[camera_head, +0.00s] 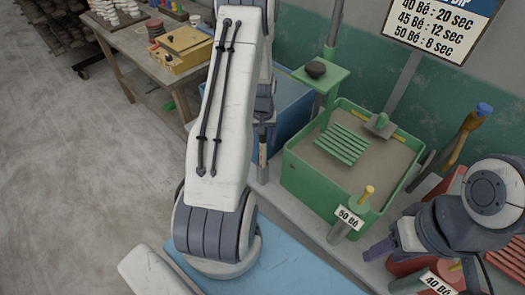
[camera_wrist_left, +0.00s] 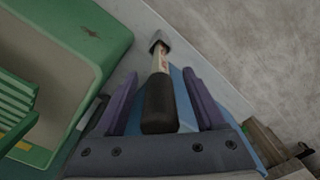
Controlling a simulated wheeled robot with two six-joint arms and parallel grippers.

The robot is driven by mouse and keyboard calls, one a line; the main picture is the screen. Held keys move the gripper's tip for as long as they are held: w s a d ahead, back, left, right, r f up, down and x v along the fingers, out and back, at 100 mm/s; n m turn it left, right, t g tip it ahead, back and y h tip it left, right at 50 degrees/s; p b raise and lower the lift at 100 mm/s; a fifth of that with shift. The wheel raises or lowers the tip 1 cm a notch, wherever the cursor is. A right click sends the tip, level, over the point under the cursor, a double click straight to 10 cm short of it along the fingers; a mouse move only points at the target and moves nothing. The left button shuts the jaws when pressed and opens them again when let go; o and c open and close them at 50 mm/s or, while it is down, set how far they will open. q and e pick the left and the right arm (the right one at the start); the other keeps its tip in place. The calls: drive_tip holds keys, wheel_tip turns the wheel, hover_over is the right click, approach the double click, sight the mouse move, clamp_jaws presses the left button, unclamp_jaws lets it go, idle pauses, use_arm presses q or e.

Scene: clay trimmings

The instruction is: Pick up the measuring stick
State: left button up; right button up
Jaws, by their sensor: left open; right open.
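A stick with a black handle, pale shaft with reddish marks and grey end, which looks like the measuring stick (camera_wrist_left: 160,104), lies between the fingers of my left gripper (camera_wrist_left: 158,74) in the left wrist view. The purple fingers are open, with a gap on each side of the handle. In the head view the stick (camera_head: 263,155) shows roughly upright between the blue and green bins; my left arm partly hides the gripper there. My right gripper (camera_head: 384,248) is at the lower right, its purple fingers partly visible, away from the stick.
A green bin (camera_head: 318,190) with a slatted green rack (camera_head: 342,143) stands right of the stick. A blue bin (camera_head: 290,108) stands behind. A "50 Bé" marker (camera_head: 348,217) stands in front of the green bin. A wooden table (camera_head: 135,55) is at upper left; open floor lies left.

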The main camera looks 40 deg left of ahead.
use_arm(q)
drive_tip(key=shift+f, duration=0.4)
clamp_jaws()
idle(1.2)
